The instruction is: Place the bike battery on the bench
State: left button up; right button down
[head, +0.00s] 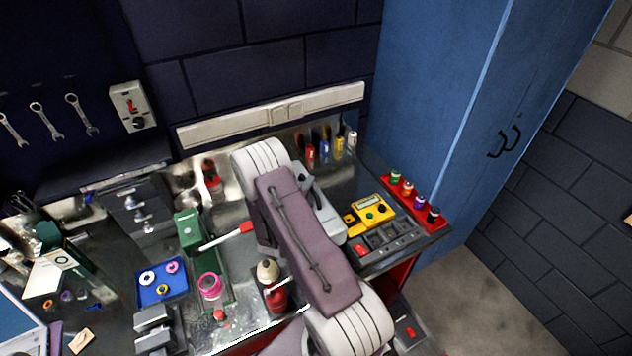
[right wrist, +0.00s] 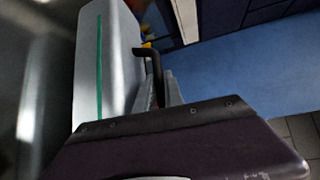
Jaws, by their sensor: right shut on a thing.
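The bike battery (head: 328,222) is a pale grey box partly hidden behind my right arm in the head view, over the right part of the bench (head: 240,262). In the right wrist view the battery (right wrist: 105,60) fills the upper left, with a green stripe along its face and a black handle beside it. My right gripper (right wrist: 163,90) is shut on the battery at the handle side; the exact contact is mostly hidden by the dark gripper body. I cannot tell whether the battery's underside touches the bench. My left gripper is not in view.
A yellow meter (head: 370,212) and a grey compartment tray (head: 390,238) are right of the battery. A red rack (head: 425,213) of small bottles lines the right edge. Screwdrivers (head: 338,145) stand behind. A red bottle (head: 275,295) and a blue tray (head: 160,290) are at left. A blue cabinet (head: 445,100) stands behind.

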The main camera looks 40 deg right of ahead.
jog(key=shift+w+f+p, duration=0.1)
jog(key=shift+f+p, duration=0.25)
jog(key=shift+f, duration=1.4)
jog(key=c, duration=1.7)
grip_release()
jog(key=shift+f, duration=0.25)
jog(key=shift+o, duration=1.2)
jog(key=shift+s+a, duration=0.1)
jog(key=shift+s, duration=0.1)
jog(key=shift+r, duration=0.15)
jog(key=shift+s+a, duration=0.1)
jog(key=shift+a, duration=0.05)
